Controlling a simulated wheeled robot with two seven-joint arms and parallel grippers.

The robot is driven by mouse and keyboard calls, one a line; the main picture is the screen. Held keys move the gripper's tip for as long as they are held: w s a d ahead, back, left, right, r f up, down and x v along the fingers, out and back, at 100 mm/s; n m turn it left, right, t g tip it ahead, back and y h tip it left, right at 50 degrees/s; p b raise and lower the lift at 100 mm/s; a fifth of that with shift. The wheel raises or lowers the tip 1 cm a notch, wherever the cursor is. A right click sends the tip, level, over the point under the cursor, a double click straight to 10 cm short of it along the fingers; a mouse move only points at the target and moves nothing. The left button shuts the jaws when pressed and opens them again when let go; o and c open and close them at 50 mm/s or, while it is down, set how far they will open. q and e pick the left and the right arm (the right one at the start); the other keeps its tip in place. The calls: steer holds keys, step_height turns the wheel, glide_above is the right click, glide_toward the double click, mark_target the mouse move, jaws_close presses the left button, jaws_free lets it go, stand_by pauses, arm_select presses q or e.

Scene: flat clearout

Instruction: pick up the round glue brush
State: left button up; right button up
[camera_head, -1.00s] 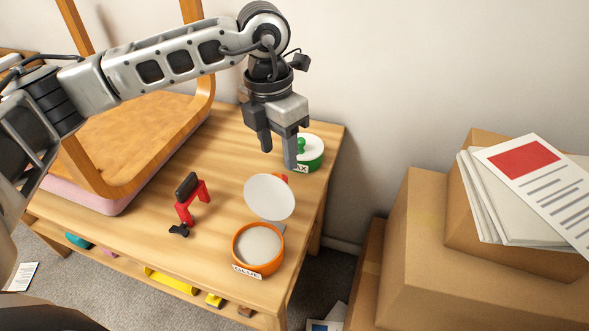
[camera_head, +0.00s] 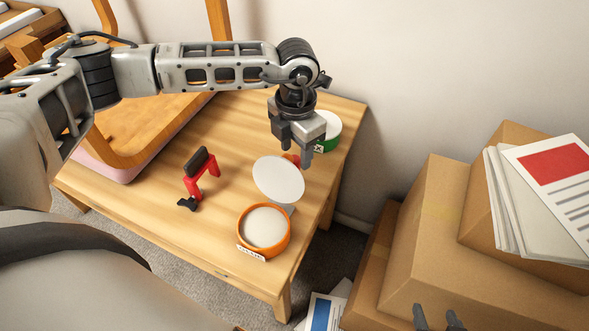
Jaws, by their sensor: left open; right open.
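A small orange-red rounded piece (camera_head: 292,159), which may be part of the round glue brush, shows just behind a tilted white disc (camera_head: 279,179). The rest of it is hidden. An orange tub (camera_head: 264,248) with a glue label and pale contents stands at the table's near right corner, in front of the disc. My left gripper (camera_head: 294,155) is open and empty, pointing down right above the orange-red piece; I cannot tell if it touches. My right gripper (camera_head: 438,320) is open, its fingertips just showing at the bottom edge by the cardboard boxes.
A green and white tub (camera_head: 327,131) stands behind my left gripper, partly hidden. A red and black tool (camera_head: 200,178) stands left on the wooden table (camera_head: 160,215). A wooden chair (camera_head: 160,120) lies at the back left. Cardboard boxes (camera_head: 428,220) with papers fill the right.

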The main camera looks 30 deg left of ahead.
mark_target(294, 162)
arm_select(q)
steer(key=f, duration=0.4)
steer(key=shift+a+f+p, duration=0.2)
steer(key=shift+f+p, duration=0.05)
steer(key=shift+p, duration=0.05)
steer(key=shift+c, duration=0.3)
jaws_close()
steer(key=shift+r, duration=0.1)
step_height(294, 162, up, 18)
steer(key=b, duration=0.1)
steer(key=shift+b, duration=0.3)
